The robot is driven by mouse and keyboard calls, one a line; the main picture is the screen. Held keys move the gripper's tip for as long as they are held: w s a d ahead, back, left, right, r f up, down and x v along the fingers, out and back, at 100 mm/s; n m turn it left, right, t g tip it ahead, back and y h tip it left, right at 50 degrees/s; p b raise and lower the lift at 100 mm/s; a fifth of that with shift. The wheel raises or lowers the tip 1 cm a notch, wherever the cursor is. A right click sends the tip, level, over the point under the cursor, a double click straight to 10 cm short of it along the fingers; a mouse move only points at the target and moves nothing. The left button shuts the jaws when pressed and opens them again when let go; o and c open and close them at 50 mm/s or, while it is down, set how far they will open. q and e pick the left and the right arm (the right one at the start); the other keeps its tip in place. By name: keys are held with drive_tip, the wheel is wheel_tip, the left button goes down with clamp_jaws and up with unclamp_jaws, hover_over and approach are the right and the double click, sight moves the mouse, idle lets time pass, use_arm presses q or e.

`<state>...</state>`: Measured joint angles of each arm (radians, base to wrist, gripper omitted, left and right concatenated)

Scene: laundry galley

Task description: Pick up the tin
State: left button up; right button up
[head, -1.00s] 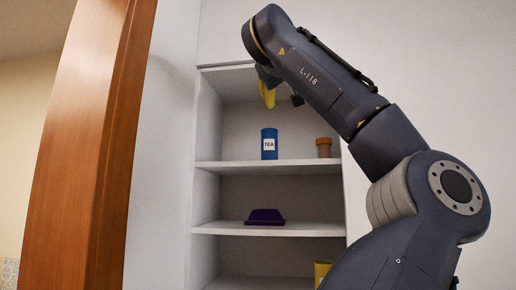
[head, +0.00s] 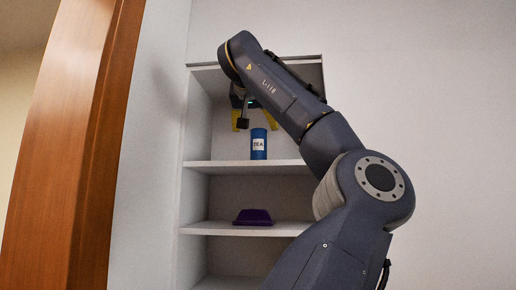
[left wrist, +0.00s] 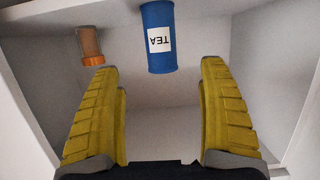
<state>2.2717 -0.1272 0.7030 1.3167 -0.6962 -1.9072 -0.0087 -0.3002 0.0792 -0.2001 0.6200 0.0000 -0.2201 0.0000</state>
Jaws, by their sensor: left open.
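The blue tin (head: 258,151) with a white TEA label stands upright on the upper shelf. It also shows in the left wrist view (left wrist: 159,58), upside down there, centred between the finger directions. My left gripper (head: 253,121) has yellow fingers and is open and empty. In the head view it appears just above the tin, one finger on each side. In the left wrist view the fingers (left wrist: 158,68) are spread wide, with clear gaps to the tin. I cannot tell the exact depth between them. My right gripper is in neither view.
A jar with an orange lid (left wrist: 93,61) stands beside the tin; my arm hides it in the head view. A purple object (head: 253,217) lies on the shelf below (head: 215,229). The cabinet's side wall (head: 197,130) and top bound the space. A wooden post (head: 75,150) stands at left.

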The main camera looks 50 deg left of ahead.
sight(258, 138)
use_arm(q)
drive_tip(key=shift+x, duration=5.85)
drive_tip(key=shift+s+f, duration=0.1)
drive_tip(key=c, duration=1.5)
drive_tip(key=shift+r, duration=0.2)
drive_tip(key=shift+c, duration=0.2)
drive_tip(key=shift+r, duration=4.75)
